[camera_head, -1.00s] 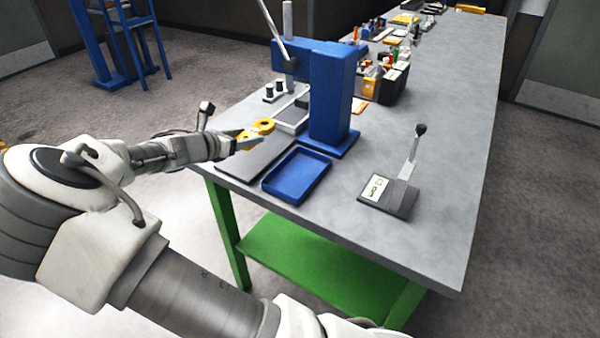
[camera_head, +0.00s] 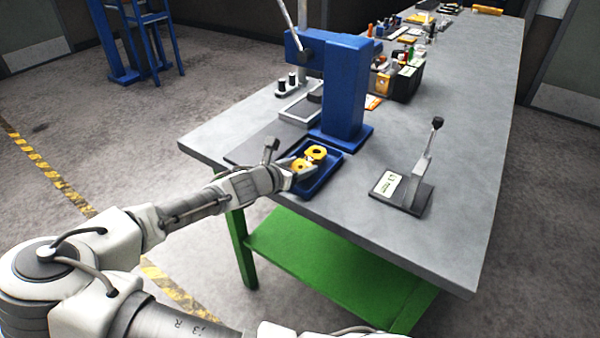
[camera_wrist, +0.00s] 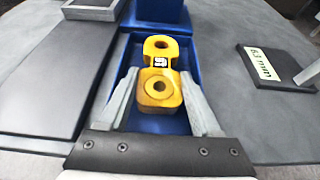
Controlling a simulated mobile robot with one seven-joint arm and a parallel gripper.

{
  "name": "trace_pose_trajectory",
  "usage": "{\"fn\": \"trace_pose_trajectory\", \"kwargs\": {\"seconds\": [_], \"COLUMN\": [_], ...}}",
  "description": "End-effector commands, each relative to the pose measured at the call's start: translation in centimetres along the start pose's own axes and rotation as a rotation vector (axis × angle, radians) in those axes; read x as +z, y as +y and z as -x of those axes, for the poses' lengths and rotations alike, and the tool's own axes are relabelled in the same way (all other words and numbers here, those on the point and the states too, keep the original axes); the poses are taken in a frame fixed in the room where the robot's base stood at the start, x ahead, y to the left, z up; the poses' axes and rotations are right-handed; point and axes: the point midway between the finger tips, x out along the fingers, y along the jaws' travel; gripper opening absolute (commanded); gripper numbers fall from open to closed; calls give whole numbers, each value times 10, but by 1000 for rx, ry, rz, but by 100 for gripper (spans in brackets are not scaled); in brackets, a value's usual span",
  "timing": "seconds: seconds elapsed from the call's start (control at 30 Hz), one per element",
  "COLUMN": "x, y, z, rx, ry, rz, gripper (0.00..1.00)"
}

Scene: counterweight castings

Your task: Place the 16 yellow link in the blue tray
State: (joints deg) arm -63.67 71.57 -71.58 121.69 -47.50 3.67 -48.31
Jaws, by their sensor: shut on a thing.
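The yellow link (camera_wrist: 158,88) has two round eyes with holes and a small label, which looks like 16, on its middle. In the wrist view it lies lengthwise between the two fingers of my gripper (camera_wrist: 162,92), which is shut on its nearer end. The link also shows in the head view (camera_head: 314,154), over the blue tray (camera_head: 328,172). In the wrist view the tray (camera_wrist: 118,82) surrounds the link on its sides. I cannot tell whether the link touches the tray floor. My gripper in the head view (camera_head: 298,170) is at the tray's near left edge.
A blue press (camera_head: 345,90) stands right behind the tray. A dark flat plate (camera_head: 262,146) lies left of the tray. A lever tool with a label (camera_head: 405,190) stands to the right. Bins and small parts (camera_head: 400,75) fill the far table. The table's front right is clear.

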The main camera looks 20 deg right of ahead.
Motion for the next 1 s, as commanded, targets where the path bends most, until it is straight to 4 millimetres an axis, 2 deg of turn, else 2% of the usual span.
{"fn": "trace_pose_trajectory", "kwargs": {"seconds": [0.13,0.5,0.53,0.7,1.0], "x": [-14,-17,-19,-18,-16], "y": [0,0,0,0,0], "z": [-6,-8,-8,-8,-7], "rx": [-1,-1,0,0,0], "ry": [-4,-3,0,0,0], "rz": [2,0,1,1,0], "gripper": [0,0,66,95,95]}}
